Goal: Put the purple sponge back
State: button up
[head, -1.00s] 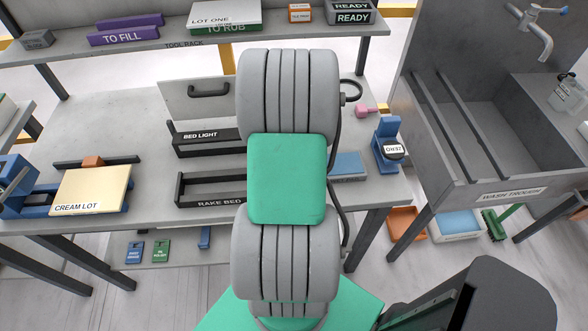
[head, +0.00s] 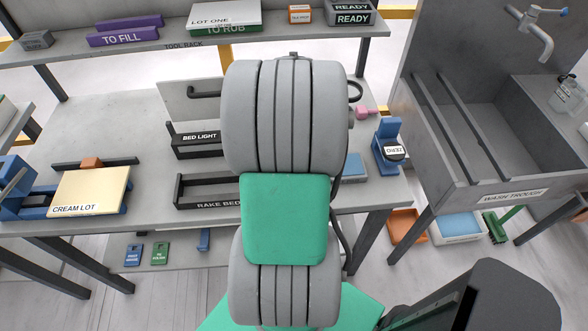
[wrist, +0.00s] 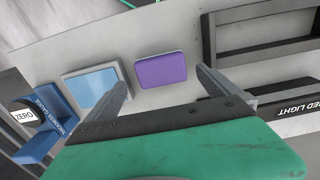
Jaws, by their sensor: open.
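The purple sponge (wrist: 161,69) lies flat on the grey bench top (wrist: 205,30) in the wrist view. My gripper (wrist: 162,79) is open, with one finger to the left of the sponge and one to the right. Its fingers look apart from the sponge, and nothing is between them in a grip. How high the fingers are above the bench is hard to tell. In the head view my arm hides the sponge and the gripper.
A blue pad (wrist: 92,86) and the ZERO gauge (wrist: 38,122) lie left of the sponge; the dark BED LIGHT rack (wrist: 265,42) lies right. In the head view are a wash trough (head: 485,120), the CREAM LOT block (head: 90,190) and a tool rack shelf (head: 180,48) with a purple TO FILL block (head: 123,36).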

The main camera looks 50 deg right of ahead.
jog(key=w+a+r+n+t, duration=0.1)
jog(key=w+a+r+n, duration=0.2)
jog(key=w+a+r, duration=0.4)
jog(key=a+r+n+t, duration=0.1)
jog(key=a+r+n, duration=0.1)
jog(key=a, duration=1)
jog(key=w+a+r+n+t, duration=0.1)
jog(key=a+r+n+t, duration=0.1)
jog(key=a, duration=1)
jog(key=r+n, duration=0.1)
jog(key=n, duration=0.1)
jog(key=shift+r+n, duration=0.15)
jog(key=shift+n, duration=0.25)
jog(key=shift+w, duration=0.1)
